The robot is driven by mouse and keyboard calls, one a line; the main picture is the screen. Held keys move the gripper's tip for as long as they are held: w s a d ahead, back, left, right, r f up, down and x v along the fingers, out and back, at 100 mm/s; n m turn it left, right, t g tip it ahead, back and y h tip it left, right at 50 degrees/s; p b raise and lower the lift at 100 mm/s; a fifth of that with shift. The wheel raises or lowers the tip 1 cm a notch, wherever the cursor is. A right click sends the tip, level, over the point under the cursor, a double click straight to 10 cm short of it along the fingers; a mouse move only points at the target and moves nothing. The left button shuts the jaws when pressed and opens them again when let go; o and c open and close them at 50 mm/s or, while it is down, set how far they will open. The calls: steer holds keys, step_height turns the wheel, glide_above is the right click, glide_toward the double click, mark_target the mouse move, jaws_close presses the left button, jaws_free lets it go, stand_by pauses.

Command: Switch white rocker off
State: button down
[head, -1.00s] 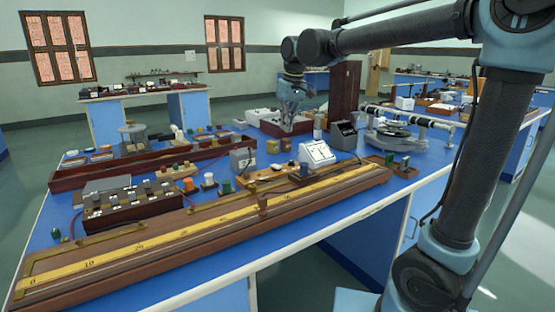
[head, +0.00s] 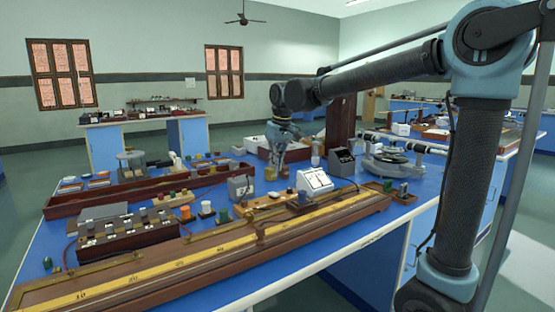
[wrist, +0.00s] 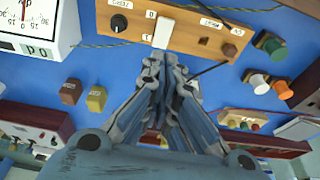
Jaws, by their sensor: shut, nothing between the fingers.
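The white rocker (wrist: 165,28) sits on a wooden board (wrist: 208,42) at the top middle of the wrist view. Marks reading O and I are beside it; I cannot tell which side is pressed. My gripper (wrist: 163,60) is shut and empty, its tips pointing at the rocker and just below it in the picture. I cannot tell whether they touch. In the head view my gripper (head: 275,177) hangs low over the bench behind the wooden board (head: 268,202). The rocker is too small to make out there.
A white meter (head: 314,181) stands right of the board; it also shows in the wrist view (wrist: 35,28). A black knob (wrist: 119,23) is left of the rocker. Small brown and yellow blocks (wrist: 96,98) and coloured terminals (wrist: 268,80) stand nearby. A long scale (head: 190,253) lies in front.

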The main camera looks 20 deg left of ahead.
glide_above(274, 193)
steer(key=f, duration=0.7)
steer(key=shift+s+d+f, duration=0.25)
steer(key=shift+s+f, duration=0.1)
steer(key=shift+f, duration=0.05)
steer(key=shift+s+f, duration=0.1)
steer(key=shift+f, duration=0.5)
